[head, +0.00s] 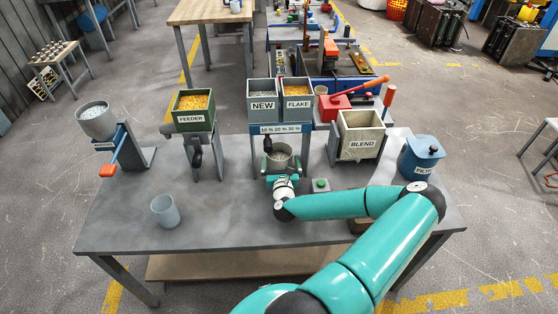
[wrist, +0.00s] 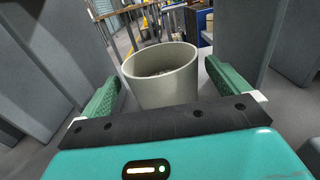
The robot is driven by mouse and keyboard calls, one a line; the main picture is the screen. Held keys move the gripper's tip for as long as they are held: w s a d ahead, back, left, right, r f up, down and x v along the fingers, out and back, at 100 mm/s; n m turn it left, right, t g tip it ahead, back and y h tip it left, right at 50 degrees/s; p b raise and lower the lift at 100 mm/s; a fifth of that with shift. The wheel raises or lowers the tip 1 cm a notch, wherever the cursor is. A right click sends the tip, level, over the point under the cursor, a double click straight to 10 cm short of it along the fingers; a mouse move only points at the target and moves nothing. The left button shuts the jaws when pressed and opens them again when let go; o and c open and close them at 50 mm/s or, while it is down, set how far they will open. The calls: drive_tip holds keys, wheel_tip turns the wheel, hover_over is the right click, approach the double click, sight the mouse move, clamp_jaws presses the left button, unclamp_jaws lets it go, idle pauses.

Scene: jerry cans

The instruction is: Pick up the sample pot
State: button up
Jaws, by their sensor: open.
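A grey-beige round pot (head: 281,151), seemingly the sample pot, stands upright under the NEW and FLAKE hoppers. In the wrist view the pot (wrist: 160,82) is open at the top, with some material low inside. My gripper (head: 282,172) reaches it from the front. In the wrist view my gripper (wrist: 163,90) is open, with one green finger on each side of the pot. Small gaps seem to show between the fingers and its wall. The pot's base is hidden by my gripper.
The NEW (head: 262,104) and FLAKE (head: 298,103) hoppers stand close above the pot, with grey side panels flanking it. A blue-grey cup (head: 165,211) stands front left. A BLEND bin (head: 361,136) and blue FILTER can (head: 420,158) are right. The table's front left (head: 220,230) is clear.

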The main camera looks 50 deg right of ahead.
sight(279, 144)
drive_tip(key=x, duration=0.4)
drive_tip(key=shift+w+d+r, duration=0.1)
drive_tip(key=shift+w+d, duration=0.15)
drive_tip(key=shift+d, duration=0.1)
drive_tip(key=shift+c, duration=0.2)
drive_tip(key=c, duration=0.7)
drive_tip(key=shift+c, duration=0.7)
drive_tip(key=shift+r, duration=0.15)
